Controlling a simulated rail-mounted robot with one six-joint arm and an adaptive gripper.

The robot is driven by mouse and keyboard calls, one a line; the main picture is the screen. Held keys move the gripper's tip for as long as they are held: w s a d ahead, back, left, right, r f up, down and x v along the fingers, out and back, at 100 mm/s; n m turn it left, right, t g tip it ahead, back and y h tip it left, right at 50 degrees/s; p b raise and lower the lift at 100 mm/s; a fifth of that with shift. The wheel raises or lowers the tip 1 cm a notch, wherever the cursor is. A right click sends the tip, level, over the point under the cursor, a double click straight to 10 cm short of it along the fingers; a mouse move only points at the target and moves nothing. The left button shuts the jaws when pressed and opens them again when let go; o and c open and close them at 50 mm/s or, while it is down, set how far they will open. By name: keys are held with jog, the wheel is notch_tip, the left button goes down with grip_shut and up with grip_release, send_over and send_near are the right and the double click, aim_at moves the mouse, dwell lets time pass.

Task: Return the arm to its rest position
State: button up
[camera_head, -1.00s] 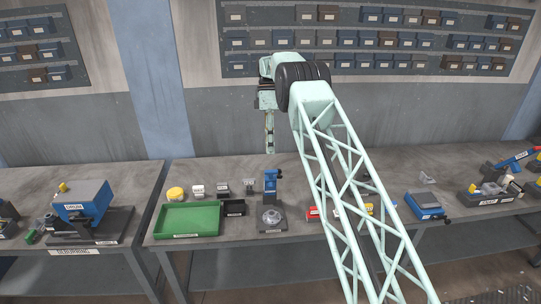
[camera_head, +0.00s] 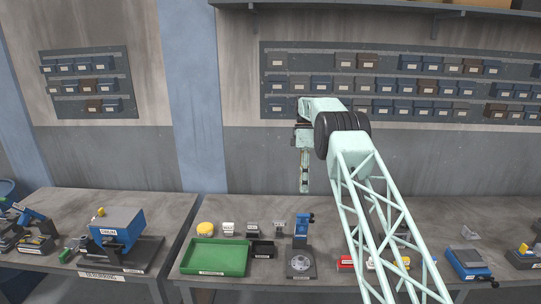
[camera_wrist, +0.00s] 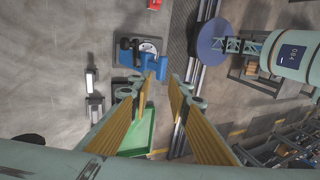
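My arm reaches up from the lower right in the head view, and my gripper (camera_head: 304,186) hangs pointing down, above the back of the workbench (camera_head: 345,212). In the wrist view my gripper (camera_wrist: 165,88) shows two yellow-padded fingers with a clear gap between them and nothing held. Below it stand a blue press-like device (camera_head: 302,230) with a round metal part at its base and a green tray (camera_head: 215,257). The blue device also shows in the wrist view (camera_wrist: 150,62), and the green tray too (camera_wrist: 147,128). The gripper touches none of them.
A yellow-lidded pot (camera_head: 205,229), a black bin (camera_head: 262,249) and small labelled holders stand around the tray. A left table bears a blue deburring machine (camera_head: 117,221). A blue unit (camera_head: 470,263) stands at right. Wall bin racks (camera_head: 400,85) hang behind. The air around the gripper is clear.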

jog(key=s+r+m+t+b, duration=0.1)
jog(key=s+r+m+b, duration=0.1)
jog(key=s+r, duration=0.5)
jog(key=s+r+m+t+b, duration=0.1)
jog(key=s+r+m+b, duration=0.15)
jog(key=r, duration=0.75)
jog(key=s+a+r+m+t+b, duration=0.15)
jog(key=s+r, duration=0.25)
jog(key=s, duration=0.6)
jog(key=s+r+m+t+b, duration=0.1)
jog(key=s+r+m+b, duration=0.3)
jog(key=s, duration=0.6)
jog(key=s+f+m+t+b, duration=0.2)
jog(key=s+b, duration=0.1)
jog(key=s, duration=1.9)
jog(key=s+f+m+t+b, duration=0.1)
jog(key=s+f+m+b, duration=0.1)
jog(key=s+f, duration=0.4)
jog(key=s+f+m+t+b, duration=0.1)
jog(key=s+f, duration=0.5)
jog(key=s, duration=0.8)
jog(key=shift+s+a+f+m+h+b, duration=0.3)
jog(key=shift+f+m+b, duration=0.1)
jog(key=shift+m+b, duration=0.25)
